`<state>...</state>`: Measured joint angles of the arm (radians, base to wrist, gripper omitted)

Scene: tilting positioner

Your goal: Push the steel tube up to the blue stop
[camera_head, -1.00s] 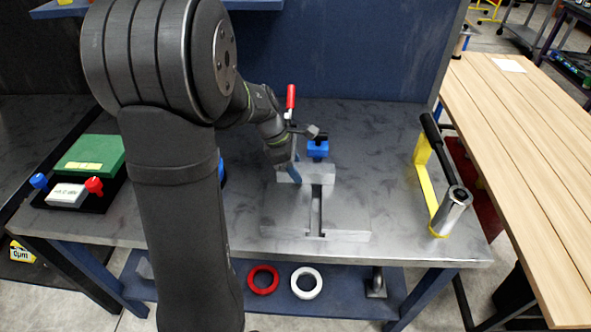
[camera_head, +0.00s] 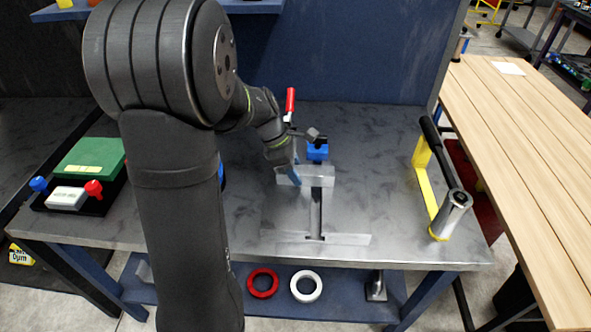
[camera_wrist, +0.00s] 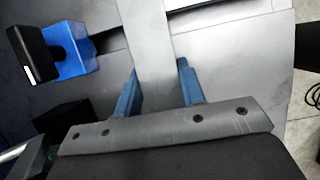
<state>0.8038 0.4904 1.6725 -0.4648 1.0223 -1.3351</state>
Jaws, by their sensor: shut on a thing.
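The steel tube (camera_head: 318,176) is a light grey, square-edged piece lying across the slotted plate (camera_head: 285,222). In the wrist view the tube (camera_wrist: 150,45) runs from between the blue fingers toward the top edge. My gripper (camera_head: 296,176) is shut on it, one finger on each side, and also shows in the wrist view (camera_wrist: 158,85). The blue stop (camera_head: 317,152) sits just behind the tube in the head view. In the wrist view the stop (camera_wrist: 77,55) is left of the tube, with a gap between them.
A red-handled clamp (camera_head: 290,103) stands behind my gripper. A yellow bracket with a black-handled tool (camera_head: 440,165) is at the right. A black tray with a green block (camera_head: 90,157) is at the left. The bench front is clear.

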